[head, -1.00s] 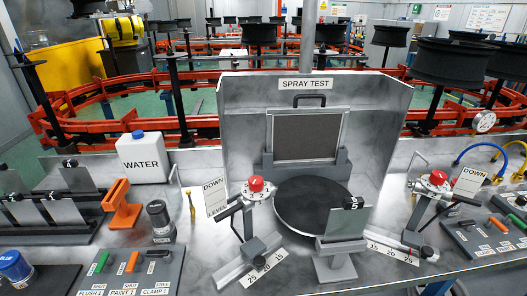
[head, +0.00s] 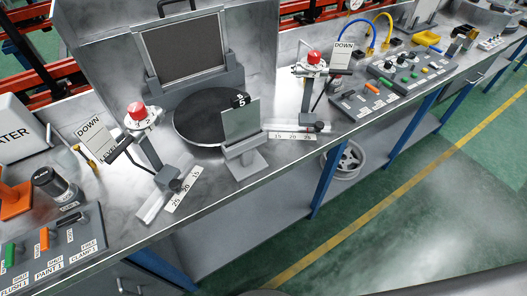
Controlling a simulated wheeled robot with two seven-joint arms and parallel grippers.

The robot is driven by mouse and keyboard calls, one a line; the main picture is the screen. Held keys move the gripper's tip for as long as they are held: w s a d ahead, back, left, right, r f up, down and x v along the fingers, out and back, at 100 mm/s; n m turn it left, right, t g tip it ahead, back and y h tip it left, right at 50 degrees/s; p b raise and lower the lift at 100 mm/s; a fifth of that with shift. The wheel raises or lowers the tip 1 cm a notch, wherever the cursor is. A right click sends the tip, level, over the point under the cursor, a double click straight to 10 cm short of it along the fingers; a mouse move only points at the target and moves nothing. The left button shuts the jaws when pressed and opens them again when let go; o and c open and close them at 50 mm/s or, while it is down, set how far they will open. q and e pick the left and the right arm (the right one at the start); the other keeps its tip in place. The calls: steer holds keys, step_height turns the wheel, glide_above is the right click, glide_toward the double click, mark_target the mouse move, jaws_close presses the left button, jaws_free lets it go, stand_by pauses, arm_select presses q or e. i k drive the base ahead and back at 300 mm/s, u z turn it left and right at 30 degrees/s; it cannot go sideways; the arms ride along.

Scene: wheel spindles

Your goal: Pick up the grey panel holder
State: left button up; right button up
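A grey panel holder (head: 245,163) stands upright on the metal bench near its front edge, just in front of the black round turntable (head: 190,112). It has a flat foot and holds a grey-green panel (head: 241,121) with a black tag marked 5 on top. Nothing touches the holder from my side. Neither of my grippers shows in the head view.
Spray stands with red knobs (head: 137,111) (head: 314,58) and numbered scales flank the holder. Button panels sit at the left and right. The spray booth (head: 102,62) rises behind. Below the bench are a shelf, a wheel (head: 344,160) and clear green floor.

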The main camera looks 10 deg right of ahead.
mark_target(244, 160)
steer(key=u, duration=2.75)
steer(key=k, duration=2)
steer(key=z, duration=2.55)
